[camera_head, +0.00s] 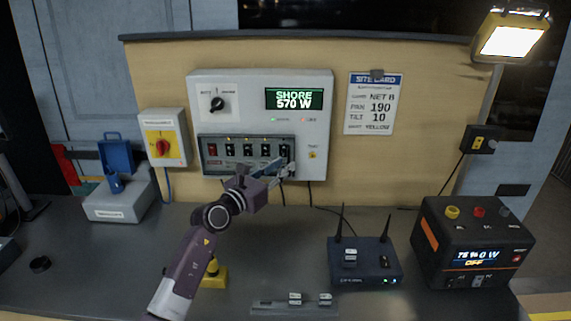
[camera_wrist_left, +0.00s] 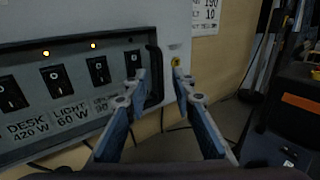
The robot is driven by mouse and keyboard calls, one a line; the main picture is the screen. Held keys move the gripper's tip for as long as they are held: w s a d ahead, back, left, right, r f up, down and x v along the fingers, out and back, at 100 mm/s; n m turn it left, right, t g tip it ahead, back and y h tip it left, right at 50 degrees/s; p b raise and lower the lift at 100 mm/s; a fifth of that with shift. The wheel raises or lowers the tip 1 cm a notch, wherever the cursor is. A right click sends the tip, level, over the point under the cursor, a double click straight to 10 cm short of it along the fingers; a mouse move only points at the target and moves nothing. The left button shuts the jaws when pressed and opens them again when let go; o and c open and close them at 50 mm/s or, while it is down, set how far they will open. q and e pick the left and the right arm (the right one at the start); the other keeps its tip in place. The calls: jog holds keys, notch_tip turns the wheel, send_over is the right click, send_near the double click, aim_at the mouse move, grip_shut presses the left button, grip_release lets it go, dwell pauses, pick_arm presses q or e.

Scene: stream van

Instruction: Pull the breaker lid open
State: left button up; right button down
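The breaker lid (camera_head: 224,168) lies over a row of several black rocker switches on the white power panel (camera_head: 320,95); it looks closed. In the left wrist view a black vertical handle (camera_wrist_left: 155,77) stands at the lid's right end. My left gripper (camera_head: 284,162) is at that right end in the head view. In the left wrist view my left gripper (camera_wrist_left: 158,70) has its blue fingers apart, one on each side of the handle. I cannot tell whether either fingertip touches it. My right gripper is not in view.
A yellow box with a red knob (camera_head: 162,147) is left of the panel, and a site card (camera_head: 373,103) is right of it. A router with antennas (camera_head: 363,262) and a black power unit (camera_head: 472,245) stand on the right of the grey bench (camera_head: 270,230). A yellow object (camera_head: 214,277) sits near my arm.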

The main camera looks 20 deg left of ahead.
pick_arm(q)
jog(key=shift+x, duration=0.95)
jog(key=shift+c, duration=0.5)
grip_shut()
